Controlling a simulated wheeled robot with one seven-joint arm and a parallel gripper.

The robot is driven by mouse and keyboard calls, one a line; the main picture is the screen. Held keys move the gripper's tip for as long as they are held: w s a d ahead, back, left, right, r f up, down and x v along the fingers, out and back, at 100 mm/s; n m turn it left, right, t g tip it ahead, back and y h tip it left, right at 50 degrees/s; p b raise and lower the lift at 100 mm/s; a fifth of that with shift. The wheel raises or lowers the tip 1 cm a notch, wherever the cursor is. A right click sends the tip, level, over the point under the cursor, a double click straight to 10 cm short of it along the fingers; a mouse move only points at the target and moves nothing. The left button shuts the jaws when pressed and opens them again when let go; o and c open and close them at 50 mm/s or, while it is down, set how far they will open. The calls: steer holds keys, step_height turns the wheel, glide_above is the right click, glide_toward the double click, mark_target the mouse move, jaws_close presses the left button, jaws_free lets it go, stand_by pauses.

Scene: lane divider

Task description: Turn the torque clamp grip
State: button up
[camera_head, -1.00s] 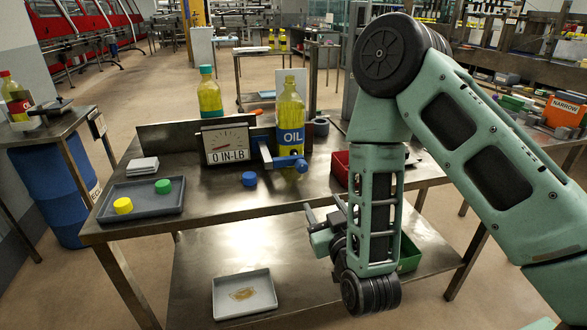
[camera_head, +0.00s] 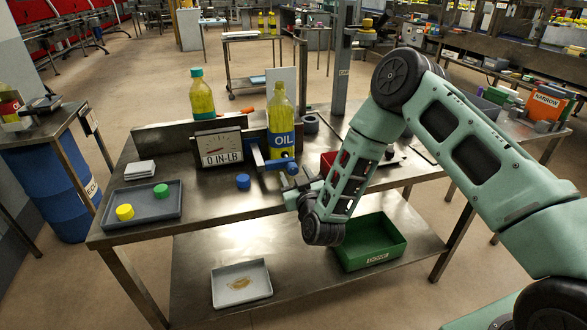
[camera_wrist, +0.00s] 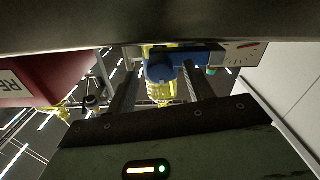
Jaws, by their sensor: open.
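The torque clamp's blue grip (camera_head: 281,165) sticks out in front of a yellow oil bottle (camera_head: 281,125) with a blue OIL label, held at the clamp. A gauge (camera_head: 221,148) beside it reads 0 IN-LB. In the wrist view the grip (camera_wrist: 160,73) shows between and beyond the two fingers (camera_wrist: 158,88). I cannot tell whether any finger touches it.
A loose blue cap (camera_head: 243,181) lies left of the grip. A grey tray (camera_head: 150,209) holds yellow and green caps. A red bin (camera_head: 328,161) stands close right of my gripper. A green bin (camera_head: 370,250) and a pale tray (camera_head: 240,286) sit on the lower shelf.

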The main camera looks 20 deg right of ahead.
steer(key=shift+w, duration=1.1)
steer(key=c, duration=1)
steer(key=shift+f+m+b, duration=0.1)
steer(key=shift+m+b, duration=0.2)
steer(key=shift+f+m+b, duration=0.1)
steer(key=shift+m+b, duration=0.6)
steer(key=shift+m, duration=0.3)
steer(key=shift+m+b, duration=1.1)
steer(key=shift+m, duration=0.5)
